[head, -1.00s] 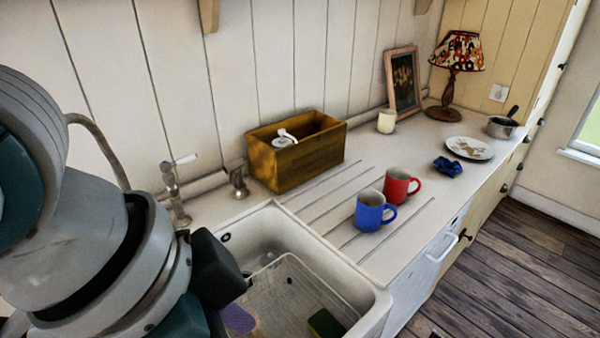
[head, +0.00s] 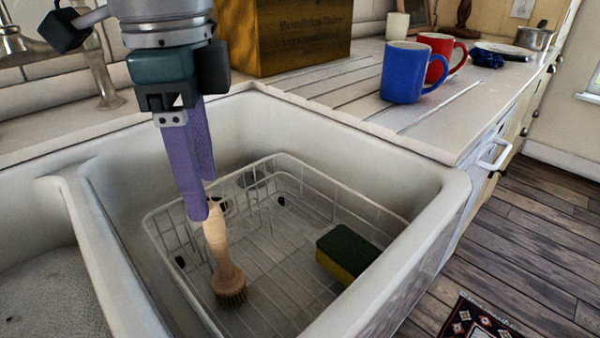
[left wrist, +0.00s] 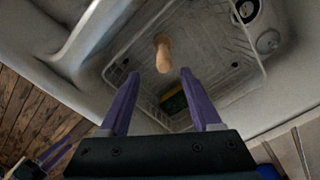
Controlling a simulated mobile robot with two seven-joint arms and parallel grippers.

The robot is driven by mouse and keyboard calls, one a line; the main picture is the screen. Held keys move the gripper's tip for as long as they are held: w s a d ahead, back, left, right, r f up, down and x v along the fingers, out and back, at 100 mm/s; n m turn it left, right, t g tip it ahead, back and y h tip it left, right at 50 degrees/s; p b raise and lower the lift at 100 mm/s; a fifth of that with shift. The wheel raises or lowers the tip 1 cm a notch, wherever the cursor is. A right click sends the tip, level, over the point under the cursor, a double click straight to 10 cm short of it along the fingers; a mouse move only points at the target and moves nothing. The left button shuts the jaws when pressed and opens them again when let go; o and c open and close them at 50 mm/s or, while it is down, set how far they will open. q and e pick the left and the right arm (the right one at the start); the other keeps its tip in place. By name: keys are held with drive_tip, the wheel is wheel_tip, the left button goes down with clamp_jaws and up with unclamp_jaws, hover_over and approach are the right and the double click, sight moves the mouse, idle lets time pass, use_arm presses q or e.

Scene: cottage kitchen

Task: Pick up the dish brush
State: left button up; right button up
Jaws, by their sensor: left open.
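The dish brush (head: 222,255) has a pale wooden handle and brown bristles. It stands steeply, bristles down, in the wire rack in the sink; in the left wrist view its handle (left wrist: 162,50) shows end-on. My left gripper (head: 204,196) points down from above, its purple fingertips beside the handle's top in the head view. In the left wrist view the left gripper (left wrist: 160,75) is open, with the handle's end in line with the gap; I cannot tell whether it is between the tips. Part of my right gripper (left wrist: 52,156) seems to show at lower left.
The wire rack (head: 330,183) sits in the white sink (head: 420,195), whose walls rise around it. A green and yellow sponge (head: 345,255) lies right of the brush. A blue mug (head: 402,75), a red mug (head: 440,46) and a wooden box (head: 300,35) stand on the drainboard.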

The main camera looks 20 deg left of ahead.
sight(217, 239)
use_arm(q)
drive_tip(key=f+b, duration=0.1)
drive_tip(key=f, duration=0.2)
drive_tip(key=f+b, duration=0.1)
drive_tip(key=f, duration=0.2)
drive_tip(key=f+b, duration=0.1)
drive_tip(key=f, duration=0.3)
drive_tip(key=shift+w+a+f, duration=0.1)
drive_tip(key=shift+w+a, duration=0.1)
drive_tip(key=shift+w, duration=0.05)
clamp_jaws()
idle(1.0)
